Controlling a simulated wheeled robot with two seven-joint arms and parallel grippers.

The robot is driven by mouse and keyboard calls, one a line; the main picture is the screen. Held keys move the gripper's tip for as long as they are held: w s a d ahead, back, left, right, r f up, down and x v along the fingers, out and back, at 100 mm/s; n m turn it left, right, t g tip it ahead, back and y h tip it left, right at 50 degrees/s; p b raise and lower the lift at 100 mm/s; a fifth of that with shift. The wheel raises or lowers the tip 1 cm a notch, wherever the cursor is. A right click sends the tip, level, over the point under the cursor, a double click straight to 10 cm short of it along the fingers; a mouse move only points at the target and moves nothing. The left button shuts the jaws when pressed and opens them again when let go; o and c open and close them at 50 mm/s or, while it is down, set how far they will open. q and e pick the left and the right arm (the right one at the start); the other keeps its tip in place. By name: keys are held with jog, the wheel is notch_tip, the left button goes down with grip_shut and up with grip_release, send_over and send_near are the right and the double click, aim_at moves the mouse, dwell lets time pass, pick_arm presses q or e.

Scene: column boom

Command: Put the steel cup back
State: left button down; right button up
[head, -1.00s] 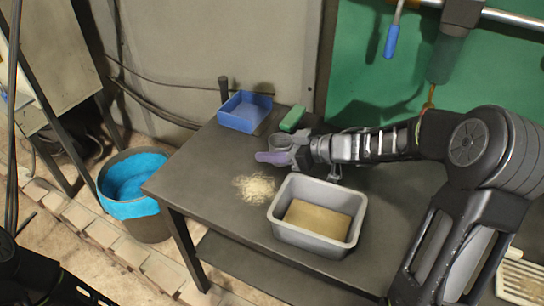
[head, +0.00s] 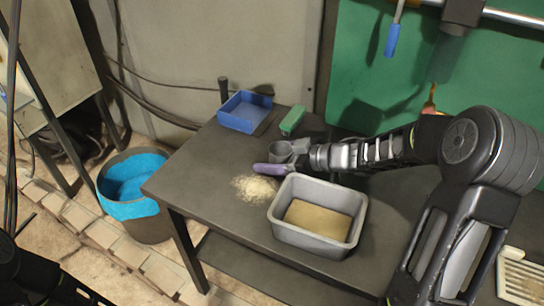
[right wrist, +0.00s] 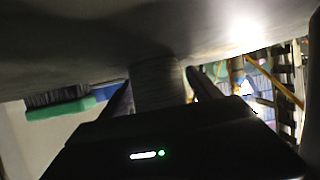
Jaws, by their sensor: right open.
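The steel cup (head: 280,151) is a small grey cylinder at the back of the dark table (head: 225,160). My right gripper (head: 284,160) is open around it, with a purple finger on the near side; the far finger is mostly hidden. In the right wrist view the cup (right wrist: 157,82) is between the two spread fingers (right wrist: 160,90), its end against the dark surface. I cannot tell whether either finger touches it. Only dark parts of my left arm show at the lower left of the head view; its gripper is out of view.
A grey bin (head: 283,231) with tan material stands in front of my right gripper. A pale pile of grains (head: 256,187) lies left of the bin. A blue tray (head: 240,122) and a green brush (head: 292,120) are at the back. A blue-lined bucket (head: 135,200) stands on the floor.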

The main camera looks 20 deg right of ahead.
jog(key=shift+r, duration=0.15)
jog(key=shift+s+d+r, duration=0.1)
jog(key=shift+s+d, duration=0.05)
jog(key=shift+d, duration=0.05)
jog(key=p+v, duration=0.1)
jog(key=v, duration=1)
jog(key=shift+s+d, duration=0.1)
jog(key=shift+s, duration=0.15)
